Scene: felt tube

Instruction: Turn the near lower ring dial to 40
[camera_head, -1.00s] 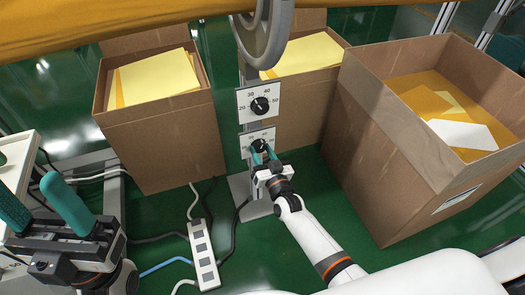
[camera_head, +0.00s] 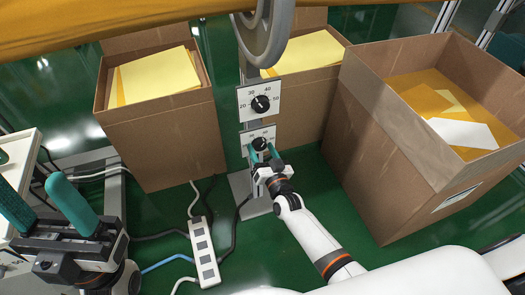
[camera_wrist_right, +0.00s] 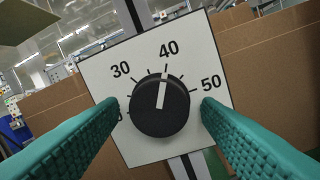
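The lower ring dial (camera_head: 260,144) is a black round knob on a white square plate on the grey post. In the right wrist view the knob (camera_wrist_right: 160,110) fills the middle, and its white pointer aims up at about the 40 mark. My right gripper (camera_head: 263,153) is at this dial, with its teal fingers open on either side of the knob. The wrist view shows a gap between each finger and the knob. My left gripper (camera_head: 44,208) is open and empty at the lower left, far from the dials.
A second dial (camera_head: 261,103) is on the plate above. Cardboard boxes with yellow sheets stand at left (camera_head: 165,145), behind the post (camera_head: 302,115) and at right (camera_head: 385,165). A grey wheel (camera_head: 266,30) hangs above. A power strip (camera_head: 204,253) and cables lie on the green floor.

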